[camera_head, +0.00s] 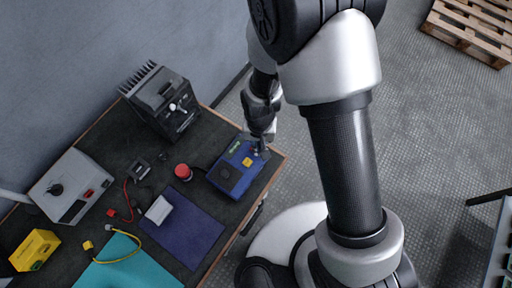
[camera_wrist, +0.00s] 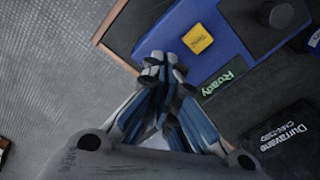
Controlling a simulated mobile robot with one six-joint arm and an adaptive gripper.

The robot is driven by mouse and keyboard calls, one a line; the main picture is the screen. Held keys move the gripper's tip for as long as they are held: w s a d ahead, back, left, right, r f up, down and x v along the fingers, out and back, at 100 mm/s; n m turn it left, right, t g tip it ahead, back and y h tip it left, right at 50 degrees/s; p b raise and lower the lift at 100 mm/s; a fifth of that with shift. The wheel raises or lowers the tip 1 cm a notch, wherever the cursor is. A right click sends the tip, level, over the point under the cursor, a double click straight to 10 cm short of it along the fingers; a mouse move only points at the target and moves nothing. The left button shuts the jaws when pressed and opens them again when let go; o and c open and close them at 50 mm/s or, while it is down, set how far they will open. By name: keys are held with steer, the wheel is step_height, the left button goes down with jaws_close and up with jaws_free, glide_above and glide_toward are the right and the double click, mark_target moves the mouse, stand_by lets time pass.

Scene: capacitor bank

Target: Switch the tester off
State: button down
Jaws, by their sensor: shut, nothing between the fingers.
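The blue box that looks like the tester (camera_head: 222,186) stands at the table's right edge. It also shows in the wrist view (camera_wrist: 225,36), with a yellow square button (camera_wrist: 198,39), a dark knob (camera_wrist: 270,22) and a green display (camera_wrist: 224,77) reading "Ready". My gripper (camera_head: 261,149) is over the box's right end in the head view. In the wrist view its shut, empty fingertips (camera_wrist: 164,64) are beside the box's edge, near the yellow button and the display. I cannot tell whether they touch the box.
A black finned unit (camera_head: 160,103) stands behind the box. A red round button (camera_head: 182,172), a purple mat (camera_head: 188,230), a white block (camera_head: 158,209), a grey box with a red switch (camera_head: 66,185) and a yellow box (camera_head: 36,250) are to the left.

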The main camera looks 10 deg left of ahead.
steer(key=shift+f+b, duration=0.6)
steer(key=shift+f, duration=0.2)
stand_by(0.4)
steer(key=shift+r+p, duration=2.7)
steer(key=shift+r, duration=0.85)
